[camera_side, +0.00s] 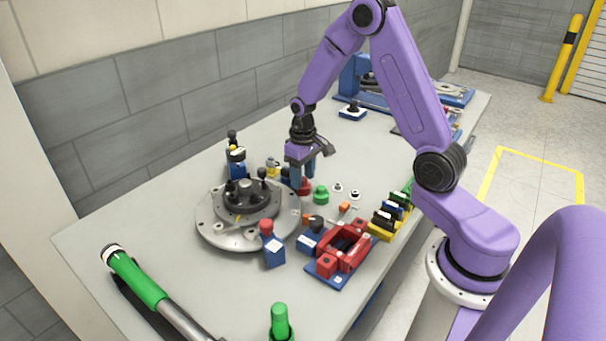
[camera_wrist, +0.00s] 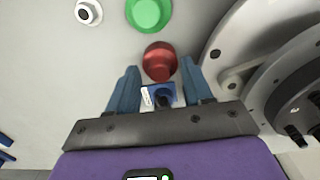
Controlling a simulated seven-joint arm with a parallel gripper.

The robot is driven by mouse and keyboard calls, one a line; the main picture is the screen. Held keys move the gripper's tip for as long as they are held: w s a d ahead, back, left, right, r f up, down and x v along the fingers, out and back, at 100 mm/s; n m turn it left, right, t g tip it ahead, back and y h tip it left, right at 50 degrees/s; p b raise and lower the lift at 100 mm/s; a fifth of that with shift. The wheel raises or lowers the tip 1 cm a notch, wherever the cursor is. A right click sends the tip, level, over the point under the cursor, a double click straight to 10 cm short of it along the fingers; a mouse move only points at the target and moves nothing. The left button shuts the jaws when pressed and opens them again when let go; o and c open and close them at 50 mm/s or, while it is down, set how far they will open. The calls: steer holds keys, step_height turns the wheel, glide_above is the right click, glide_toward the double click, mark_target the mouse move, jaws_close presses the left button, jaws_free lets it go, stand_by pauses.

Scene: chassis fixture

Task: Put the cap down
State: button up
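A red cap (camera_wrist: 160,62) sits at the gap between my fingertips in the wrist view, its sides very close to both. In the side view the red cap (camera_side: 304,187) is low, just under the gripper and beside a green cap (camera_side: 320,195). My gripper (camera_side: 303,175) points down with its blue fingers well apart; the wrist view shows both fingers (camera_wrist: 159,70). I cannot tell whether they press on the red cap or stand clear of it, nor whether it rests fully on the table. Its underside is hidden.
A round grey fixture (camera_side: 215,228) stands close to my gripper. A red-topped blue block (camera_side: 272,250), a red fixture on a blue base (camera_side: 340,250) and small white rings (camera_side: 355,194) are nearby. A blue block with a white label (camera_wrist: 150,97) shows between my fingers.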

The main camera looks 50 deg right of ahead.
mark_target(303, 179)
step_height(303, 179, up, 12)
steer(key=s+a+r+n, duration=0.2)
steer(key=s+a+n, duration=0.4)
steer(key=s+a, duration=0.65)
steer(key=s+a+n, duration=0.1)
steer(key=s+n, duration=0.5)
steer(key=s, duration=1)
steer(key=shift+a+f+n, duration=0.3)
steer(key=shift+f, duration=0.1)
